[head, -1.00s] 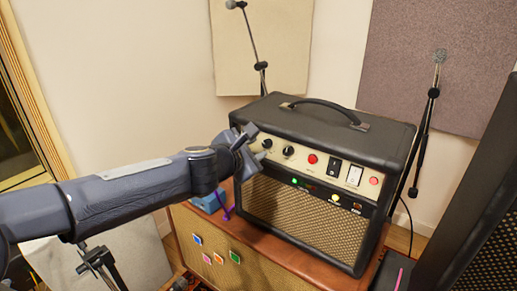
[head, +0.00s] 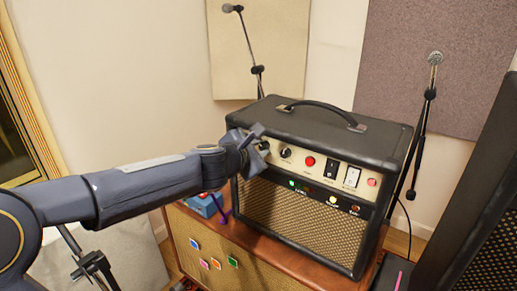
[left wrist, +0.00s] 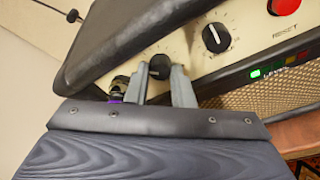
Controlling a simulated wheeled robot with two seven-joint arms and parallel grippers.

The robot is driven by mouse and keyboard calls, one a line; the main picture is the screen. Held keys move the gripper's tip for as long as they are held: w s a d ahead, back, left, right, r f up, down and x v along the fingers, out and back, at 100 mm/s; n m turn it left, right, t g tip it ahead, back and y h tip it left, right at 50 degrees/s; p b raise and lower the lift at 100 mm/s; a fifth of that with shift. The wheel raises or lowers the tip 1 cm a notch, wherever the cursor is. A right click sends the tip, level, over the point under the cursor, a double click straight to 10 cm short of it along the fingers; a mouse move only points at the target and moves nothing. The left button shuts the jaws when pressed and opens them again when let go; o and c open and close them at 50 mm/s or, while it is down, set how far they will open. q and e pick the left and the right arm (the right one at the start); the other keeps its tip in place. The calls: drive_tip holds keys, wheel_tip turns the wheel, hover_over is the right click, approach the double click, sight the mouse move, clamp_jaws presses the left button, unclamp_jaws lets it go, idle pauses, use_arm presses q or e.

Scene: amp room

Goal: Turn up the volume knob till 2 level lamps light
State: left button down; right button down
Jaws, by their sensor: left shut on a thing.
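The amplifier (head: 300,225) is black with a cream control panel. My left gripper (head: 262,143) is at the panel's left end. In the left wrist view its two grey fingers (left wrist: 165,82) are shut on the leftmost black knob (left wrist: 160,66), whose label I cannot read. A second black knob (left wrist: 216,38) with a white pointer is to its right, untouched; it also shows in the head view (head: 285,153). In the level row below the panel, the green lamp (head: 291,184) is lit and the lamps beside it look dark. My right gripper is out of view.
Right along the panel are a red button (head: 310,161), a black switch (head: 331,170), a white switch (head: 352,177) and a red lamp (head: 372,183). A yellow lamp (head: 333,199) glows below. Microphone stands are behind. A dark speaker cabinet (head: 480,215) is at right.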

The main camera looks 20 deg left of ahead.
use_arm(q)
drive_tip(key=shift+m, duration=0.3)
drive_tip(key=m+b, duration=0.1)
drive_tip(key=m, duration=0.2)
drive_tip(key=shift+f+t+b, duration=0.15)
drive_tip(key=shift+t+b, duration=0.15)
drive_tip(key=shift+b, duration=0.05)
drive_tip(key=shift+m+t+b, duration=0.3)
drive_tip(key=shift+m+b, duration=0.4)
drive_tip(key=shift+m, duration=1.3)
drive_tip(key=c, duration=1.5)
unclamp_jaws()
drive_tip(key=shift+c, duration=0.2)
